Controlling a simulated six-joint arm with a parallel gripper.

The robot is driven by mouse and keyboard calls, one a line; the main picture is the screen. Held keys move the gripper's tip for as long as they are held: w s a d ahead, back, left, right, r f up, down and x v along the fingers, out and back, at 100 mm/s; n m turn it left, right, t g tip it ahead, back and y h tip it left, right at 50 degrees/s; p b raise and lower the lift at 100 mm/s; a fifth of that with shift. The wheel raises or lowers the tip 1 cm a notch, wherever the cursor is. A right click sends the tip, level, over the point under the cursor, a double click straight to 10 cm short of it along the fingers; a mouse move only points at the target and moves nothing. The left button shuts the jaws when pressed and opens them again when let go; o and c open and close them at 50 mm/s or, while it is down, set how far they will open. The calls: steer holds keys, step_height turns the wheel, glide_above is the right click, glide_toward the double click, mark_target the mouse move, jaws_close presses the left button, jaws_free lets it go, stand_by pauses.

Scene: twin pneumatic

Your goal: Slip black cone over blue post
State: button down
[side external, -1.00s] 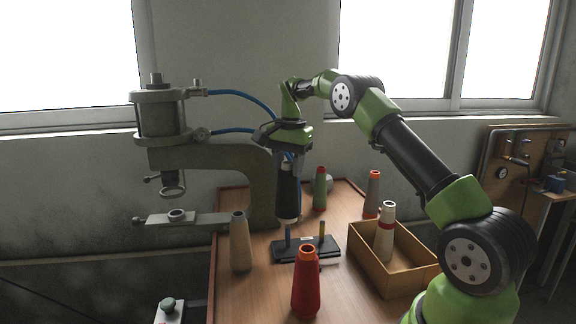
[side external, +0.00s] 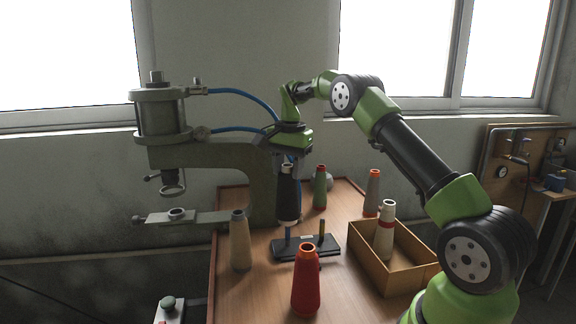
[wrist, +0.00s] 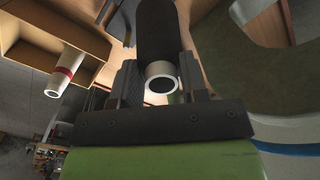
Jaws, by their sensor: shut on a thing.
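The black cone (side external: 287,190) hangs upright, large end down, with a pale band near its bottom. My gripper (side external: 289,160) is shut on its upper end. In the wrist view the black cone (wrist: 158,30) runs away between the fingers of my gripper (wrist: 160,78), its pale tube end open towards the camera. The blue post (side external: 288,236) stands on a black base plate (side external: 290,252), directly below the cone in the side view. Its upper part is hidden, so I cannot tell whether its tip is inside the cone or behind it.
A yellowish post (side external: 321,230) stands on the same plate, to the right. A red cone (side external: 306,285), a beige cone (side external: 240,240), a green cone (side external: 320,188) and a grey cone (side external: 372,192) stand around. A wooden box (side external: 405,284) holds a white cone (side external: 385,235). A press (side external: 262,185) stands left.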

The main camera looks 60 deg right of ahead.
mark_target(288, 194)
steer(key=shift+f, duration=3.55)
steer(key=c, duration=0.6)
jaws_free()
steer(key=shift+o, duration=0.2)
step_height(288, 194, up, 10)
steer(key=shift+s, duration=0.25)
